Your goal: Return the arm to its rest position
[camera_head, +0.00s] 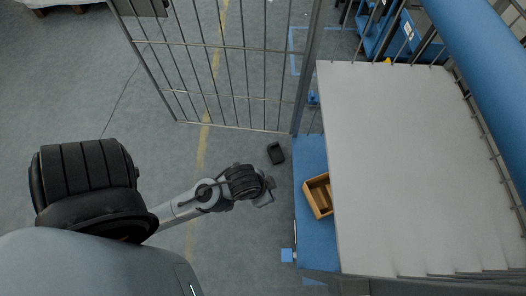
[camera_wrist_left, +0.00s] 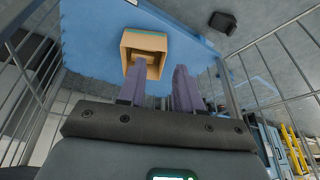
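My left arm comes in from the left in the head view, and its gripper (camera_head: 264,194) is over the grey floor, just left of the blue surface (camera_head: 308,154). In the left wrist view the two purple-grey fingers (camera_wrist_left: 160,72) stand apart with a gap between them. They hold nothing that I can see. An open brown box (camera_head: 319,196) lies on the blue surface to the right of the gripper. It also shows beyond the fingertips in the left wrist view (camera_wrist_left: 146,42). My right gripper is in neither view.
A black bin (camera_head: 275,153) is on the floor just above the gripper in the head view. A wire fence (camera_head: 228,98) stands behind it. A large pale layered sheet stack (camera_head: 400,160) and a blue roll (camera_head: 480,60) fill the right. The floor at lower middle is clear.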

